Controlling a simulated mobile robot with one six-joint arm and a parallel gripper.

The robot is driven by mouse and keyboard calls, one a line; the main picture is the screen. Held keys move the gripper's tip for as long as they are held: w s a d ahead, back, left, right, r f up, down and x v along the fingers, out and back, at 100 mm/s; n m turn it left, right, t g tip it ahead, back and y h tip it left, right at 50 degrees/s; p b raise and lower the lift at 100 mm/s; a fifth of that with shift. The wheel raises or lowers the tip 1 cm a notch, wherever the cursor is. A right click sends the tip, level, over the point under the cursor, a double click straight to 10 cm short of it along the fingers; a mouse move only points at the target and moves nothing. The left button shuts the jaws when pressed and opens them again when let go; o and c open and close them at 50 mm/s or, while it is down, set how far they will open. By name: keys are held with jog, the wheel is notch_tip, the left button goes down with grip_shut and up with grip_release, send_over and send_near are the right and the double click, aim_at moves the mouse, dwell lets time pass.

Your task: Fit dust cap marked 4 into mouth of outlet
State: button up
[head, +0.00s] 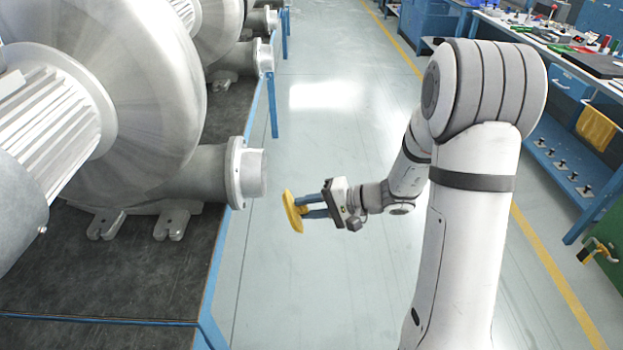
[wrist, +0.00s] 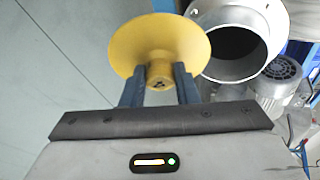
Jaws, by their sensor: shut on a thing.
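A yellow dust cap (head: 292,211) is held in my gripper (head: 309,206), which is shut on its small central stem. In the wrist view the cap (wrist: 160,45) is a wide round disc with the stem between the two blue fingers of my gripper (wrist: 159,80). Any number on the cap cannot be read. The outlet (head: 252,173) is a grey flanged pipe on the nearest blower. In the wrist view its open, dark mouth (wrist: 236,50) lies just right of the cap. The cap is apart from the outlet, in front and slightly below it in the head view.
The grey blower (head: 120,90) stands on a dark bench top (head: 150,265) with a blue frame edge. More blowers stand behind. A workbench with tools (head: 560,45) is at the right. The floor between (head: 330,120) is clear.

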jog(key=w+r+m+t+y+b, duration=0.1)
jog(key=w+r+m+t+y, duration=0.1)
jog(key=w+r, duration=0.3)
jog(key=shift+w+d+r+m+t+y, duration=0.15)
jog(key=shift+d+r+m+t+y, duration=0.15)
jog(key=shift+r+m+t, duration=0.25)
jog(key=shift+f+b, duration=0.2)
jog(key=shift+b, duration=0.3)
jog(key=shift+a+r+b, duration=0.15)
jog(key=shift+a+b, duration=0.8)
jog(key=shift+a, duration=1.6)
jog(key=shift+a+b, duration=0.75)
jog(key=shift+a, duration=0.15)
